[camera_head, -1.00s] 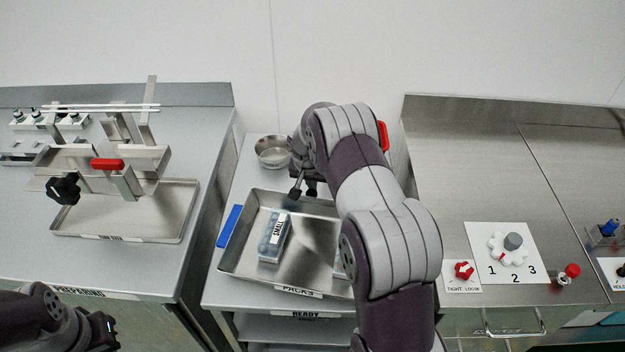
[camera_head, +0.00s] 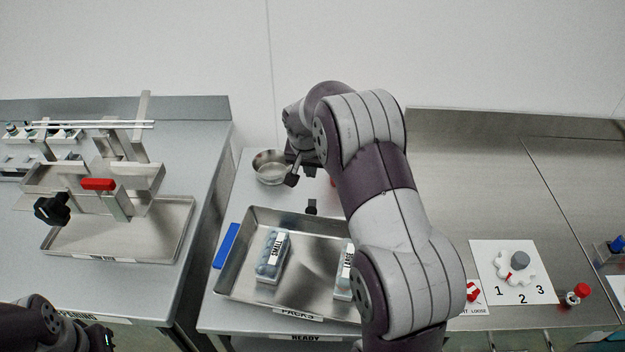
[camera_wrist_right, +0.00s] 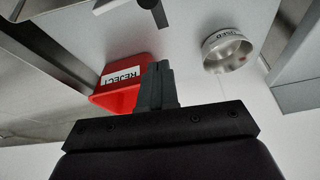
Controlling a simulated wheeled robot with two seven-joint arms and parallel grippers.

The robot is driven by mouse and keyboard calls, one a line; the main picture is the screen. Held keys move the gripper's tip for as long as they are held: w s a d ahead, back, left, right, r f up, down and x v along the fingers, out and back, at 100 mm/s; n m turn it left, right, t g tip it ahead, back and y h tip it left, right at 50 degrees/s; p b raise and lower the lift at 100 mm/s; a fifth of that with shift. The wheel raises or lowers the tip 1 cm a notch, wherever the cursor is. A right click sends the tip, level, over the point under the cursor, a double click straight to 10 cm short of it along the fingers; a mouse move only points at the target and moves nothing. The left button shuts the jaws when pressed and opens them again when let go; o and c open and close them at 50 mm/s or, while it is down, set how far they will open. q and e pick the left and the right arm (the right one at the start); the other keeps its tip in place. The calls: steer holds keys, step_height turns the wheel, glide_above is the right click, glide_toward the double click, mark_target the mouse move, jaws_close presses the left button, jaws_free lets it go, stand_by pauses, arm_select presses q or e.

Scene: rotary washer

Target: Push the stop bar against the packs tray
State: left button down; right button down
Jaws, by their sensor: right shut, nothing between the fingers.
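The packs tray (camera_head: 232,279) is a shallow metal tray on the middle table, holding a SMALL pack (camera_head: 271,257) and a LARGE pack (camera_head: 344,270). A blue bar (camera_head: 227,246) lies along the tray's left side, close to its wall; I cannot tell if they touch or if it is the stop bar. A small dark piece (camera_head: 311,207) stands at the tray's far edge. My right gripper (camera_head: 291,181) is behind the tray, apart from the blue bar. Its fingers (camera_wrist_right: 156,86) are shut and empty in the wrist view. My left gripper (camera_head: 98,338) is partly seen at lower left.
A metal bowl (camera_head: 270,168) stands behind the tray, near my right gripper. A red REJECT bin (camera_wrist_right: 118,88) shows in the wrist view. A fixture with a red handle (camera_head: 98,184) stands on the left table. My right arm hides the tray's right side.

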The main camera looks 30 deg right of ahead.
steer(key=s+a+f+m+t+y+p, duration=0.15)
steer(key=s+a, duration=0.25)
steer(key=a, duration=0.9)
steer(key=s+a+f+m+y, duration=0.2)
steer(key=s+a+f+y, duration=0.15)
steer(key=a, duration=0.95)
steer(key=m+t+h, duration=0.4)
steer(key=m+h, duration=0.5)
steer(key=m, duration=0.6)
glide_toward(310, 215)
steer(key=f, duration=0.2)
steer(key=w+f, duration=0.1)
steer(key=shift+w+d+g, duration=0.15)
steer(key=shift+d+g, duration=0.1)
steer(key=w+d, duration=0.2)
steer(key=w, duration=0.1)
steer(key=shift+d+f+n, duration=0.25)
steer(key=shift+f, duration=0.15)
steer(key=shift+w, duration=0.15)
